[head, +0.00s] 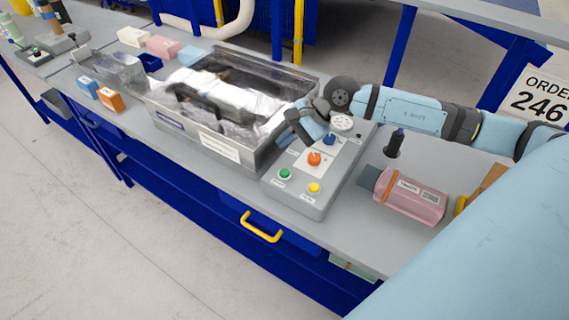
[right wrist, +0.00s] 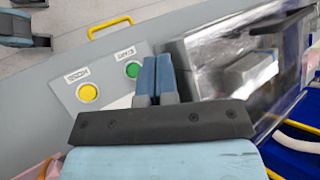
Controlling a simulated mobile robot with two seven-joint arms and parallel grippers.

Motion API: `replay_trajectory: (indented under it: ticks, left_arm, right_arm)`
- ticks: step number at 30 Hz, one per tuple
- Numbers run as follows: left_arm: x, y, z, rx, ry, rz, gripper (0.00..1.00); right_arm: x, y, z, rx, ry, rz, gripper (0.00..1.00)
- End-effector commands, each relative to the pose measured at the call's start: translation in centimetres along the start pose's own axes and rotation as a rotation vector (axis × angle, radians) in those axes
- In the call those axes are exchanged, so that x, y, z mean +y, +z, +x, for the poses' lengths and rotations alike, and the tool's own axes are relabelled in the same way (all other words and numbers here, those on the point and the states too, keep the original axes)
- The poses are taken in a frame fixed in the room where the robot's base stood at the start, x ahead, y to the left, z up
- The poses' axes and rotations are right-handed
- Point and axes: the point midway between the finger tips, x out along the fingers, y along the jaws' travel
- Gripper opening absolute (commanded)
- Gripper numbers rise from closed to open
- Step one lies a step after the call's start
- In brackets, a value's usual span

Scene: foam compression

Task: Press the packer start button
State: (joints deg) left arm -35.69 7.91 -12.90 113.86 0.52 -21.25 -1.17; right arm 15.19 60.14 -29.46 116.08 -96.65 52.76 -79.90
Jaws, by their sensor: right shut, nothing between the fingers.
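The grey control panel (head: 300,195) stands on the bench and carries a green button (head: 285,174), a yellow button (head: 314,187), an orange-red button (head: 314,158), a blue knob (head: 329,139) and a gauge (head: 341,122). In the right wrist view, the green button (right wrist: 132,69) has a label that reads START upside down. My right gripper (head: 302,130) is shut and empty above the panel's left rear edge. Its fingertips (right wrist: 158,60) appear just right of the green button in the wrist view, apart from it. My left gripper is not visible in the head view.
A yellow handle (head: 261,228) juts from the bench front. The bench strip before the tray is mostly clear.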

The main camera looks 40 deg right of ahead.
Motion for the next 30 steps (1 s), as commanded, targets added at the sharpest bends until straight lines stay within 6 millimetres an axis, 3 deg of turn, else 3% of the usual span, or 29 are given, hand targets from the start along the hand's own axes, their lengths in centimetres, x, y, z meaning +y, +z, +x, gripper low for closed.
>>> replay_trajectory:
  ticks: [8,19,24,30]
  left_arm:
    - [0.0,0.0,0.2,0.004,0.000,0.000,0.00]
    - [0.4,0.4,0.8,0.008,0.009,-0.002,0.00]
    - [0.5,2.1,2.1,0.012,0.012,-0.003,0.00]
    - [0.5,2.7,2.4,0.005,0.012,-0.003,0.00]
  right_arm:
    - [0.7,-0.7,0.9,0.000,0.000,0.003,0.00]
    - [3.2,-3.2,4.4,-0.001,0.001,0.005,0.00]
    - [4.3,-4.4,6.0,0.000,-0.001,0.001,0.00]
    - [4.5,-4.5,6.2,0.000,-0.001,0.001,0.00]
